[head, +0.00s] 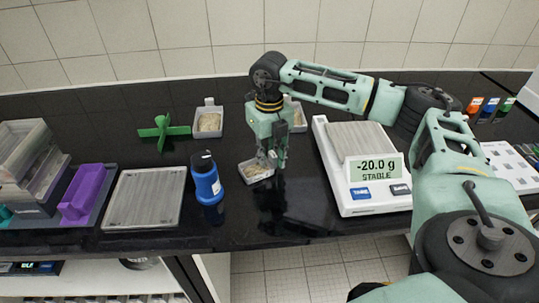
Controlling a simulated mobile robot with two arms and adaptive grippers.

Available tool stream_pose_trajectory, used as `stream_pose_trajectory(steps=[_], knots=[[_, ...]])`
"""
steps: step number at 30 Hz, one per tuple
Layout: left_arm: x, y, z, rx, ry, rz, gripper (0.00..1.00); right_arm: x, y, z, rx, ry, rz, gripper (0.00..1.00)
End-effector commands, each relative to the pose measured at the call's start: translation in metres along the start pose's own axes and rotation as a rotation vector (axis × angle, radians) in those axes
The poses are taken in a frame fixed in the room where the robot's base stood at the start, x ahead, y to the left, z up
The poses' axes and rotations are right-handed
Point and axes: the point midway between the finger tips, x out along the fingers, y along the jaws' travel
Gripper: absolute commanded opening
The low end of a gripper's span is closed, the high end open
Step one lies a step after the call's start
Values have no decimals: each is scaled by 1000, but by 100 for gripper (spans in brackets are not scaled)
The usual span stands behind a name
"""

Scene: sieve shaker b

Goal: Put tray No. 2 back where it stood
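A small grey tray (255,172) with pale grainy material in it is at the counter's middle, just right of the blue bottle. My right gripper (279,163) points down at the tray's right back corner, and its fingers appear closed on the tray's upright tab. I cannot tell whether the tray touches the counter. No number can be read on it. Two similar trays stand farther back: a left tray (208,123) with pale material, and a right tray (298,114) partly hidden behind my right arm. My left gripper is out of view.
The white balance (361,197) right of the gripper reads -20.0 g, STABLE; its plate looks empty. A blue bottle (207,184) stands close left of the tray. A green cross-shaped object (163,132), a flat grey plate (144,197) and a purple bin (84,195) lie farther left.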

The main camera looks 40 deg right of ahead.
Motion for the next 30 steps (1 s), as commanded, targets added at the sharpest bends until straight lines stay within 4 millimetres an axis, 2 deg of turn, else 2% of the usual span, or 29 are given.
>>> stream_pose_trajectory(steps=[5, 12, 16, 21, 30], knots=[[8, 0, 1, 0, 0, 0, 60, -28, 1, 2, 0, -7, 3, 23], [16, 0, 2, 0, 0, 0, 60, -81, 1, 1, -1, -6, 2, 23], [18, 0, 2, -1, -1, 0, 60, -102, 1, 1, -1, -3, 2, 23], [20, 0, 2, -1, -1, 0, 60, -117, 1, 1, -1, -3, 1, 23], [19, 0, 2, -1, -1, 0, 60, -119, 0, 0, -1, -1, 0, 23]])
